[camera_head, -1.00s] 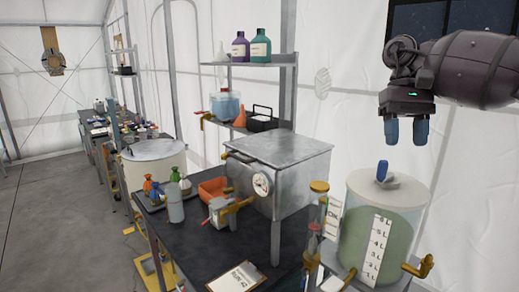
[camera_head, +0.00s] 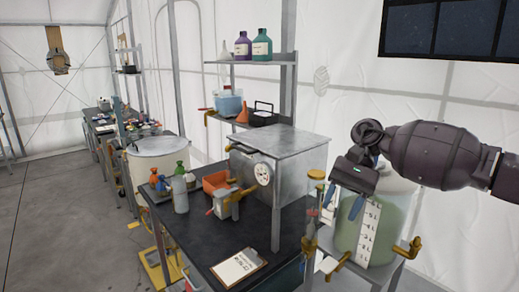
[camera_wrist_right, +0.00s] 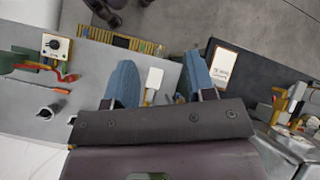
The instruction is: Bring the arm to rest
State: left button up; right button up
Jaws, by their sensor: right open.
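My right gripper (camera_head: 342,204) is open, with its two blue fingers pointing down and nothing between them. Its dark arm comes in from the right. In the head view it overlaps the left part of the clear tank of green liquid (camera_head: 392,212) and hides part of the tank's top. My left gripper is in neither view.
A dark table (camera_head: 205,232) holds a metal box with a gauge (camera_head: 290,160), an orange tray (camera_head: 216,182), bottles and a clipboard (camera_head: 238,266). A shelf (camera_head: 270,62) stands behind. A yellow clamp (camera_head: 410,247) is beside the tank. Open floor (camera_head: 60,220) lies at left.

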jog(key=s+a+f+m+t+y+b, duration=0.1)
jog(key=s+a+f+m+t+y, duration=0.15)
jog(key=a+f+m+y, duration=0.55)
jog(key=s+a+f+m+t+y, duration=0.2)
jog(key=s+a+f+m+y, duration=0.3)
jog(key=m, duration=0.5)
jog(key=s+d+f+m+t+h, duration=0.1)
jog(key=d+f+m+t+h, duration=0.4)
jog(key=m, duration=0.6)
jog(key=d+f+m+t+h, duration=0.15)
jog(key=f+m+t, duration=0.25)
jog(key=m+t, duration=0.5)
jog(key=s+d+f+m+t+h, duration=0.1)
jog(key=d+f+m+t+h, duration=0.3)
jog(key=m, duration=0.8)
jog(key=s+d+f+m+g+h+b, duration=0.1)
jog(key=s+d+f+m+g+h, duration=0.4)
jog(key=s+d+f+m, duration=0.8)
jog(key=s+f+m+h, duration=0.2)
jog(key=s+m+h, duration=0.1)
jog(key=m, duration=0.1)
jog(key=shift+s, duration=0.35)
jog(key=shift+r, duration=0.15)
